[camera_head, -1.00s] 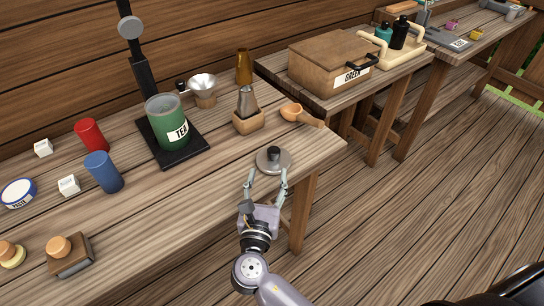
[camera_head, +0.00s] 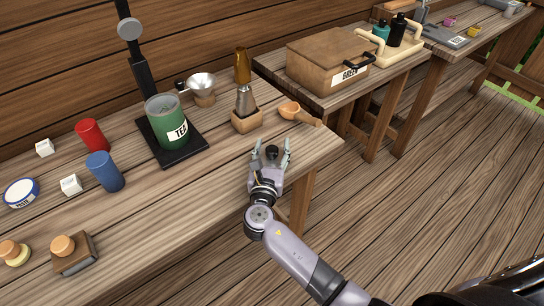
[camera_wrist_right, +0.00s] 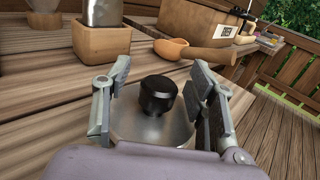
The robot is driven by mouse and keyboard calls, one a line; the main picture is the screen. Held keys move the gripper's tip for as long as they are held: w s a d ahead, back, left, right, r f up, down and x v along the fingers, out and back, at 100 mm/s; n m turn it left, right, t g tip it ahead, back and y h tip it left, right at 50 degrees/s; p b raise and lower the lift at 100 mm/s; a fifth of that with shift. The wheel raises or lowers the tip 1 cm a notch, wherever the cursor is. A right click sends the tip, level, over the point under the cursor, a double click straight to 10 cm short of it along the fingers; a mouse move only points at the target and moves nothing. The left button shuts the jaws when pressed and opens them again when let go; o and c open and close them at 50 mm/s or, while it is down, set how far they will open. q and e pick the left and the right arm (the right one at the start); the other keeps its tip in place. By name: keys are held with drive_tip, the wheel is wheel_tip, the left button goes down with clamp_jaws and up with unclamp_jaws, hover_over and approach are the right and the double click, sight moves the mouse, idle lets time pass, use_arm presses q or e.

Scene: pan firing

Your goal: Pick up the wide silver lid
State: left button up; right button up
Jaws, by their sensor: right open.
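The wide silver lid (camera_wrist_right: 150,128) lies on the table near its front right corner, with a black knob (camera_wrist_right: 158,95) on top. In the head view the lid's knob (camera_head: 272,151) shows between my right gripper's fingers, which hide much of the silver disc. My right gripper (camera_head: 271,147) is open, with one finger on each side of the knob. In the wrist view the right gripper's fingers (camera_wrist_right: 160,90) stand apart from the knob, with gaps on both sides. My left gripper is not in view.
A wooden scoop (camera_head: 298,112) lies just beyond the lid. A wooden block holding a metal tool (camera_head: 246,122) stands to its left, and a green TEA tin (camera_head: 168,125) is farther left. The table's front edge is close by.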

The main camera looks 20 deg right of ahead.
drive_tip(key=c, duration=1.2)
clamp_jaws()
drive_tip(key=shift+r, duration=0.1)
